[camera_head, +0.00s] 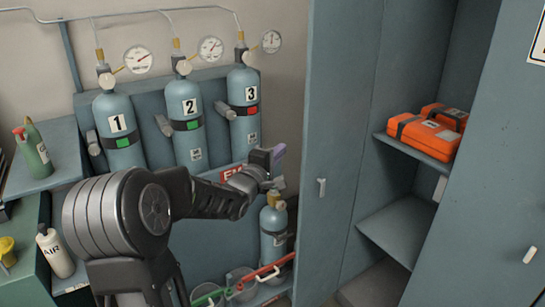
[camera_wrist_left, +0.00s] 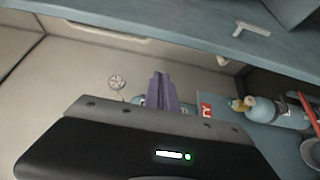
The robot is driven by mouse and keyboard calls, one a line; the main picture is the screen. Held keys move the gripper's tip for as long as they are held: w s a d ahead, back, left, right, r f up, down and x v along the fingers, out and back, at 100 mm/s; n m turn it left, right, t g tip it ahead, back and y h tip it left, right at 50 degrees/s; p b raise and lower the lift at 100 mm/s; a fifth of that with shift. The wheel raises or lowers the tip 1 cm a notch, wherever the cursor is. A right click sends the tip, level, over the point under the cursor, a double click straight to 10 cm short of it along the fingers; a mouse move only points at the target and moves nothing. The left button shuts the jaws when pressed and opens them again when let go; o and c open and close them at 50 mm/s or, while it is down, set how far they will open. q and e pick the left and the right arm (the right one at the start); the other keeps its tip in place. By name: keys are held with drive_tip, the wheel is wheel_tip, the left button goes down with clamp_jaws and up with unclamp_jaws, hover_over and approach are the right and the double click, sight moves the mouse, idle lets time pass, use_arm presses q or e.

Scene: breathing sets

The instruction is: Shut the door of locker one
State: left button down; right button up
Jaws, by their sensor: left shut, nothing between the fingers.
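A grey-blue locker door (camera_head: 330,120) stands open, with a pale handle (camera_head: 321,187) on its face. In the left wrist view the door panel (camera_wrist_left: 190,27) runs across the top, with the handle (camera_wrist_left: 252,29) at upper right. No number shows on this door, so I cannot tell whether it is locker one. My left gripper (camera_head: 278,154) is just left of the door, its purple fingers shut and empty. They also show closed together in the left wrist view (camera_wrist_left: 162,90); contact with the door is not visible. My right gripper is out of view.
Inside the open locker, orange cases (camera_head: 430,132) lie on a shelf (camera_head: 393,143). Another locker door (camera_head: 490,190) with a handle (camera_head: 530,255) stands at right. Gas cylinders (camera_head: 190,110) marked 1, 2 and 3 stand behind my left arm. A small cylinder (camera_head: 272,232) is below the gripper.

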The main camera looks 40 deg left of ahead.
use_arm(q)
drive_tip(key=w+d, duration=0.1)
drive_tip(key=w+d+p, duration=0.1)
drive_tip(key=d, duration=0.1)
drive_tip(key=shift+w+d, duration=0.15)
drive_tip(key=shift+w, duration=0.2)
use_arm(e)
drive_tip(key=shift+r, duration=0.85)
